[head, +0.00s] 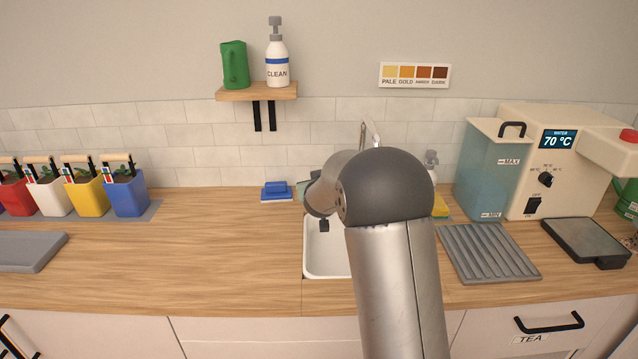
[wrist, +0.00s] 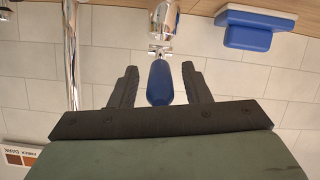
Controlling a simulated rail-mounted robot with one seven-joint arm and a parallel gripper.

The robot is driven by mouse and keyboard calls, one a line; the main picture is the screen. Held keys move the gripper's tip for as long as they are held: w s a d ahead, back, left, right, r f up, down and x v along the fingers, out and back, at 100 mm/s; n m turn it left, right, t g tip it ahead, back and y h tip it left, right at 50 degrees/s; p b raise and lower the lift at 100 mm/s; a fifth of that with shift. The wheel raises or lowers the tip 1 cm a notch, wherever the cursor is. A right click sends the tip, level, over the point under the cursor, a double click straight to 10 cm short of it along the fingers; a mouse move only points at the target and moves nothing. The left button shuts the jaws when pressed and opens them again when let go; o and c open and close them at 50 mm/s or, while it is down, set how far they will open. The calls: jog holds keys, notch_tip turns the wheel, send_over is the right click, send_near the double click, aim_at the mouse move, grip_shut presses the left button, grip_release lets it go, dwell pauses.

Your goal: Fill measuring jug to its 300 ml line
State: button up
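In the wrist view, my gripper (wrist: 158,76) is open. Its two dark fingers stand on either side of a blue tap lever (wrist: 160,84), with a visible gap on both sides. The lever hangs from a chrome tap body (wrist: 163,25); this view looks upside down. In the head view my arm covers most of the tap and the gripper; only the chrome spout top (head: 370,132) shows. The sink (head: 326,262) is partly hidden behind my arm. A small dark thing (head: 323,226) shows in it, too unclear to name. I cannot make out a measuring jug or its 300 ml line.
A blue scrubber (head: 277,192) lies left of the sink. A ribbed mat (head: 488,252) and a water heater (head: 545,165) are at right.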

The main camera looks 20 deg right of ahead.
jog(key=v, duration=1.7)
jog(key=shift+s, duration=0.2)
jog(key=shift+r, duration=0.1)
